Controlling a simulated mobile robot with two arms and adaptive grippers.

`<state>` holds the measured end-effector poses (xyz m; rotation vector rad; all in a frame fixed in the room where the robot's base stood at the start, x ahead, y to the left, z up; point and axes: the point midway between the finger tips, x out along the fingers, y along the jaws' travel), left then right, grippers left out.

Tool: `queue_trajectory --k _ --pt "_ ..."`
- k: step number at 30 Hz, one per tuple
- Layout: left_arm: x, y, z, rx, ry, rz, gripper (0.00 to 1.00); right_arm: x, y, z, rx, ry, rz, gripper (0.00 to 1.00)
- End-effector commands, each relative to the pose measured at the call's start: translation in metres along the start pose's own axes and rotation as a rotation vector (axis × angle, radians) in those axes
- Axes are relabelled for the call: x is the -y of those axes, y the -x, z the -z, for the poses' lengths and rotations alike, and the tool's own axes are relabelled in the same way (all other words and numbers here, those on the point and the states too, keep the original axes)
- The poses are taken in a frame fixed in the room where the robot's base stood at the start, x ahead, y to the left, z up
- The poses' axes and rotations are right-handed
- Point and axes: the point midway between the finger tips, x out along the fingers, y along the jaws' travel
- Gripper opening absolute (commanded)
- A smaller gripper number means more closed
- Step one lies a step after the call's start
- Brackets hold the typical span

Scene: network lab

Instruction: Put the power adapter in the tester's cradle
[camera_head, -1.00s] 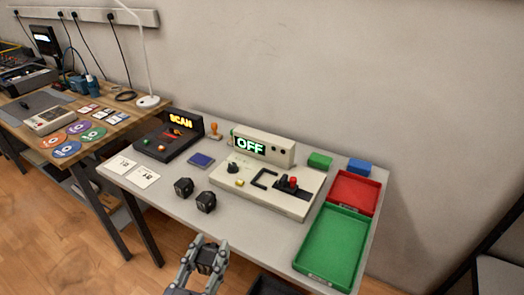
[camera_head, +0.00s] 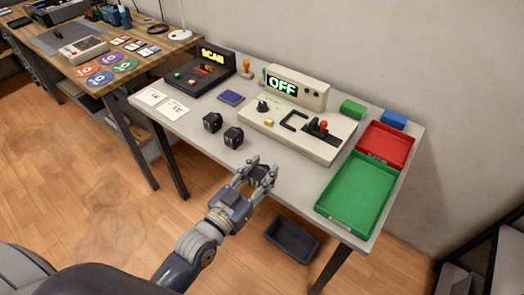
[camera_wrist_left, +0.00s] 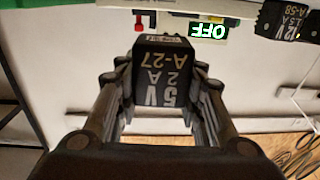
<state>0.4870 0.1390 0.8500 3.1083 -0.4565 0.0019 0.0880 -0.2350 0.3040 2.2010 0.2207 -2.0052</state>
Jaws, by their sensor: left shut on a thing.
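My left gripper (camera_head: 262,176) is shut on a black power adapter (camera_wrist_left: 164,78) and holds it near the table's front edge, in front of the tester. In the left wrist view the adapter's label reads 5V 2A A-27. The adapter shows dark between the fingers in the head view (camera_head: 259,173). The tester (camera_head: 338,147) is a pale box with a green OFF display, a black knob and a red-topped lever. A black C-shaped cradle (camera_head: 289,122) on its top looks empty. My right gripper is out of view.
Two black adapters (camera_head: 212,122) (camera_head: 233,137) stand on the table left of my gripper. A green tray (camera_head: 358,193) and a red tray (camera_head: 386,146) lie at the right. A scanner (camera_head: 197,77) stands at the back left. A dark bin (camera_head: 292,240) is on the floor.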

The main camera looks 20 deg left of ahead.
Motion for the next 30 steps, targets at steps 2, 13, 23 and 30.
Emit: queue_trajectory --k 2,13,23,30 --pt "0.013 -0.019 0.000 -0.004 -0.005 0.001 0.03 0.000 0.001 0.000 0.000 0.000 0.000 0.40" --pt "0.051 -0.080 -0.007 -0.002 -0.003 0.001 0.03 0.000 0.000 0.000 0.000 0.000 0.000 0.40" --pt "0.064 -0.099 -0.030 0.004 0.000 0.001 0.03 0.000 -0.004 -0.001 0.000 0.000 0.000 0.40" --pt "0.063 -0.099 -0.041 -0.001 -0.001 0.001 0.03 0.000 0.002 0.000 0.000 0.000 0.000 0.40"
